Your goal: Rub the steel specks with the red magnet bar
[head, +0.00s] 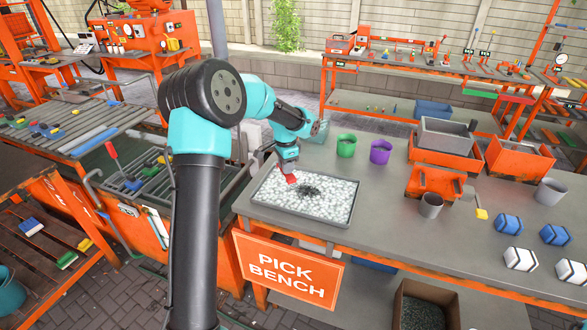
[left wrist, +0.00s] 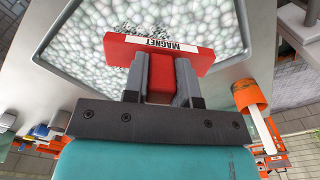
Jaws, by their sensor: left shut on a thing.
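My left gripper (head: 288,164) is shut on the red magnet bar (head: 291,179) over the back left part of a grey tray (head: 348,219) of pale beads. In the left wrist view, my left gripper (left wrist: 160,92) grips the stem of the magnet bar (left wrist: 120,47), whose white label reads MAGNET. Dark steel specks (head: 310,189) form a patch on the beads, just right of the bar in the head view. Some specks (left wrist: 125,28) show beside the bar in the wrist view. Whether the bar touches the beads is unclear. My right gripper is out of view.
A green cup (head: 346,146) and a purple cup (head: 380,152) stand behind the tray. An orange fixture (head: 432,181) and a grey cup (head: 431,205) stand to its right. Blue and white blocks (head: 520,259) lie farther right.

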